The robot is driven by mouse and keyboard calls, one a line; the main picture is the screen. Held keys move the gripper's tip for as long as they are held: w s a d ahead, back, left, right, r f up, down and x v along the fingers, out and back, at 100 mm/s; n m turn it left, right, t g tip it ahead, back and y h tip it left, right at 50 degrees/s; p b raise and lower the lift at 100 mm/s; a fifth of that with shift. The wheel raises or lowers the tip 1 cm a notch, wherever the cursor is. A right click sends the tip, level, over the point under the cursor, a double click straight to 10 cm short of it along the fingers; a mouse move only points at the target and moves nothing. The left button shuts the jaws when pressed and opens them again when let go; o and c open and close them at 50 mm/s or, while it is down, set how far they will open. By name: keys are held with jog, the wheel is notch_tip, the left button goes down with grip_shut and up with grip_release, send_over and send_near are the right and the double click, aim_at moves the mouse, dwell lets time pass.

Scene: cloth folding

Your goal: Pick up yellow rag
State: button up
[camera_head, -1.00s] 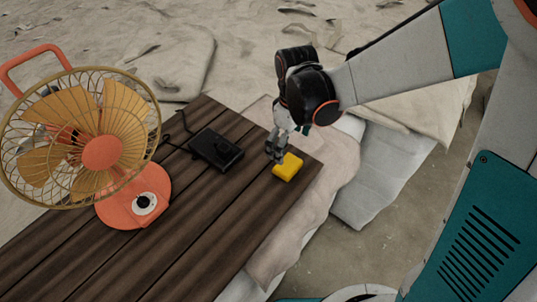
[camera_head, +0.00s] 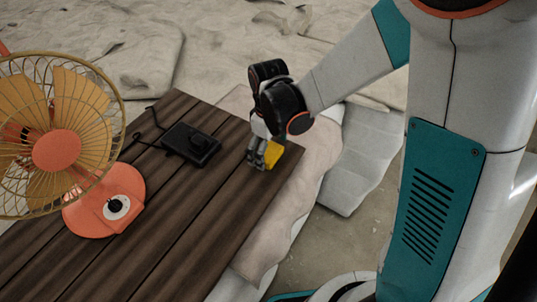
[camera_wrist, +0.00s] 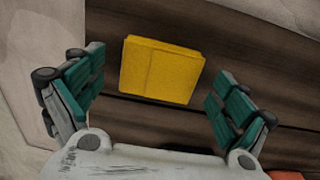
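The yellow rag (camera_head: 280,154) is a small folded block near the right corner of the dark wooden table (camera_head: 150,240). In the wrist view the rag (camera_wrist: 160,70) lies on the planks between and a little beyond my fingertips. My gripper (camera_head: 262,157) is low over the table at the rag and hides part of it in the head view. In the wrist view my gripper (camera_wrist: 160,95) is open, its green pads wide apart, with a gap on each side of the rag.
A black device (camera_head: 192,144) with a cable lies on the table left of my gripper. An orange fan (camera_head: 105,205) stands further left. Pale cloths (camera_head: 300,180) drape beside the table's right edge. Bare planks lie in front.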

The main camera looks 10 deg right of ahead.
aim_at(269, 151)
jog(key=c, duration=1)
notch_tip(269, 151, up, 20)
jog(key=p, duration=1.2)
